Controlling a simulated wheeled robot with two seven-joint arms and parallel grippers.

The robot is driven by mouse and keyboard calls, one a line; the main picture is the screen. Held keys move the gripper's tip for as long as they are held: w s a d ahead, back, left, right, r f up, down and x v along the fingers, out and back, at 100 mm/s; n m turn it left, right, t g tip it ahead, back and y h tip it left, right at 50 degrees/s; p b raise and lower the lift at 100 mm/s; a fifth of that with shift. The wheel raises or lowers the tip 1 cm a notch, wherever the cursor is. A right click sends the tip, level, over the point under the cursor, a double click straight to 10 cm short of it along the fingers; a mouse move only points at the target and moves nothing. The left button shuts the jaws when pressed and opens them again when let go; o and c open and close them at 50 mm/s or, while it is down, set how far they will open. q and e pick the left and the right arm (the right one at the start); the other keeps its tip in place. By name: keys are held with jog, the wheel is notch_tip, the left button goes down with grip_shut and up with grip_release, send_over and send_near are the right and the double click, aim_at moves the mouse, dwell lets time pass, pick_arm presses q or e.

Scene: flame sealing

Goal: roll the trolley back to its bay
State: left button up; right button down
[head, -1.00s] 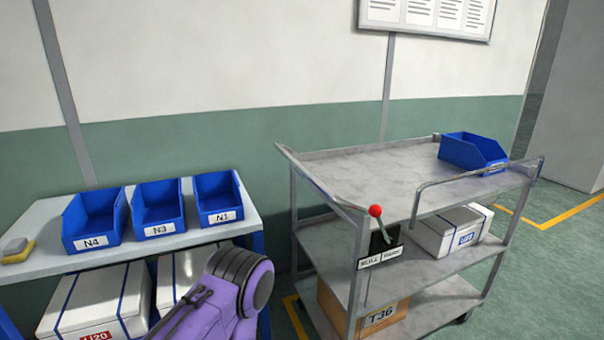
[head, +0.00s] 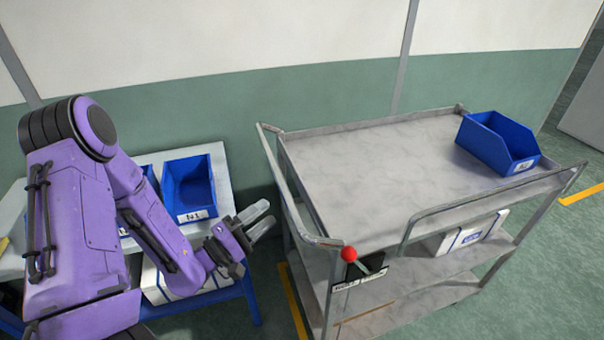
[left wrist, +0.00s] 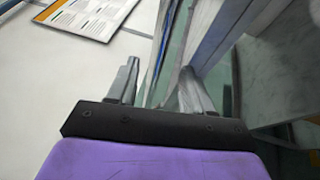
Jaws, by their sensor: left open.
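The grey metal trolley (head: 365,170) stands against the wall, right of centre in the head view. Its push handle (head: 284,185) is at its left end. A red-knobbed lever (head: 349,255) sits at its near left corner above a label too blurred to read. My left gripper (head: 262,218) is open and empty, just left of the handle and apart from it. In the left wrist view its two fingers (left wrist: 158,86) are spread, with grey metal rails beyond and to the right. My right gripper is not in view.
A blue bin (head: 497,142) stands on the trolley's top shelf; a white box (head: 470,236) is below. A side table holds blue bins (head: 190,188), partly hidden by my arm. Yellow floor lines (head: 293,302) run left of the trolley and at far right (head: 582,192). Floor at right is clear.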

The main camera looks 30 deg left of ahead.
pick_arm(q)
jog(key=p+x, duration=0.2)
jog(key=x, duration=0.7)
jog(key=shift+w+d, duration=0.25)
jog(key=shift+w, duration=0.05)
jog(key=shift+r, duration=0.1)
grip_shut()
